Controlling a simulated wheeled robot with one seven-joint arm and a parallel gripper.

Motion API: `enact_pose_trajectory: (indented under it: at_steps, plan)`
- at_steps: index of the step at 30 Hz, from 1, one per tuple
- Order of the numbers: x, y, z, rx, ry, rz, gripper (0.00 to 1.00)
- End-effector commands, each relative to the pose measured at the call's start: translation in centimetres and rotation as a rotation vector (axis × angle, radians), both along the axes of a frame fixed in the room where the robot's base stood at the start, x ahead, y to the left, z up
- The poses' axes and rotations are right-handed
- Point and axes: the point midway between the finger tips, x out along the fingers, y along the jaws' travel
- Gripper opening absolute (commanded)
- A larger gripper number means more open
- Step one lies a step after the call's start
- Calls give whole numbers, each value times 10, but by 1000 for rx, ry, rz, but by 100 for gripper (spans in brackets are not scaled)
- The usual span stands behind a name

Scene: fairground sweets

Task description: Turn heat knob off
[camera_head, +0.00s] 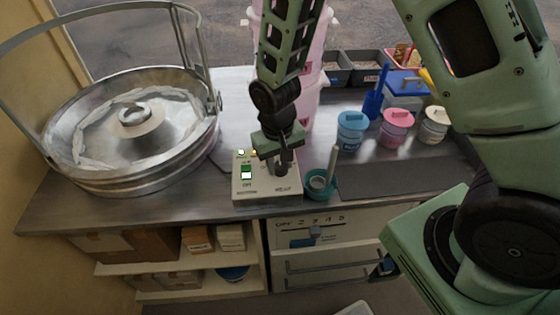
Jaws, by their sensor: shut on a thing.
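A cream control box (267,188) stands at the front of the metal counter. It has a green switch (246,172) with OFF printed below it, small lights along its upper left and a dark knob (281,171) on its right half. My gripper (282,163) comes down from above onto the right half of the box and is shut on the knob. The fingers and the green hand hide most of the knob, so its pointer and setting cannot be read.
A large metal candy-floss bowl (75,175) fills the counter's left. A teal cup with a stick (318,186) stands close right of the box. Blue (351,131), pink (396,126) and white (433,124) jars stand farther right. A pink column rises behind my arm.

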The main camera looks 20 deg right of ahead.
Motion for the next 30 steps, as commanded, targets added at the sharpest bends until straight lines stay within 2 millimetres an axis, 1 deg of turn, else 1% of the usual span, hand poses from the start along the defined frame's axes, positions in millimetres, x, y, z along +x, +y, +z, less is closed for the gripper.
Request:
enact_pose_trajectory:
  at_steps: [5, 11, 17, 30]
  plan:
    - [0, 0, 0, 0, 0, 26, 11]
    - [0, 0, 0, 0, 0, 118, 11]
    - [0, 0, 0, -1, 1, 279, 11]
    - [-1, 0, 1, 0, 0, 691, 11]
